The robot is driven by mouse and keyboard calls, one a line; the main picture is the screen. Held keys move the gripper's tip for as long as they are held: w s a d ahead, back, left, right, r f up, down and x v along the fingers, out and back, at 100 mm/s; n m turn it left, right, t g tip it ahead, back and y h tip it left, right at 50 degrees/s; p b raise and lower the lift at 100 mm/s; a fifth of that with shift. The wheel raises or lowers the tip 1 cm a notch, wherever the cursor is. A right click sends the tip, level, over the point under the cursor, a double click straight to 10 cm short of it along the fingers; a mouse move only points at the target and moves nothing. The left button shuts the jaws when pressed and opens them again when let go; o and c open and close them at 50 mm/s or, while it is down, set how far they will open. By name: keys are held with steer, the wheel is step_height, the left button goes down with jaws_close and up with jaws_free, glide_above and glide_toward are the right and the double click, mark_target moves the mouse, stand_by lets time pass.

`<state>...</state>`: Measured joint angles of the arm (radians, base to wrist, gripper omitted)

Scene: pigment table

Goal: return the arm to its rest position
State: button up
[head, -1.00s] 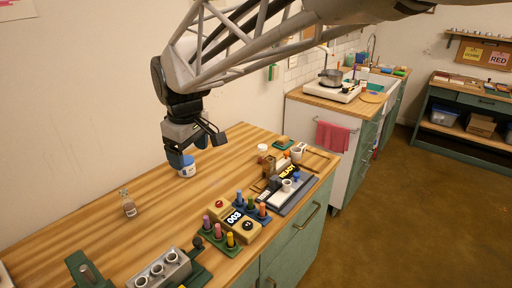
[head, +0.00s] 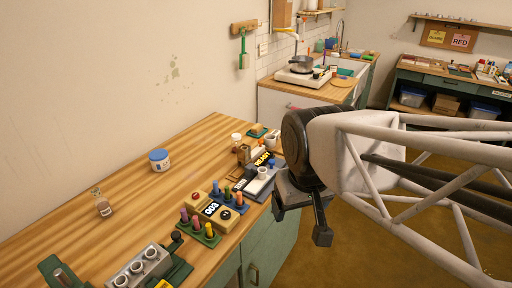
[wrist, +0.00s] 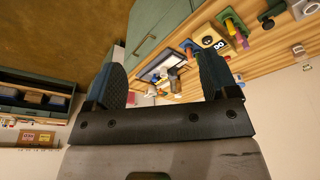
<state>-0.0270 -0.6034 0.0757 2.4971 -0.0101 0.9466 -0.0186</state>
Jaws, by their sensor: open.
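My gripper shows in the wrist view (wrist: 160,85) with its two blue-grey fingers spread wide and nothing between them. In the head view my arm reaches in from the right, and the wrist end hangs beyond the front edge of the wooden worktop (head: 120,190), over the brown floor. A jar with a blue and white label (head: 159,161) stands on the worktop near the wall, well apart from my gripper.
My arm hides part of the counter behind. Open floor (head: 350,250) lies below my arm.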

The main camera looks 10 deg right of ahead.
steer(key=shift+s+d+f+m, duration=0.2)
steer(key=shift+s+d+f, duration=0.1)
steer(key=shift+s, duration=0.2)
steer(key=shift+s+d+f+m, duration=0.2)
steer(key=shift+s+d, duration=0.05)
steer(key=shift+s, duration=0.2)
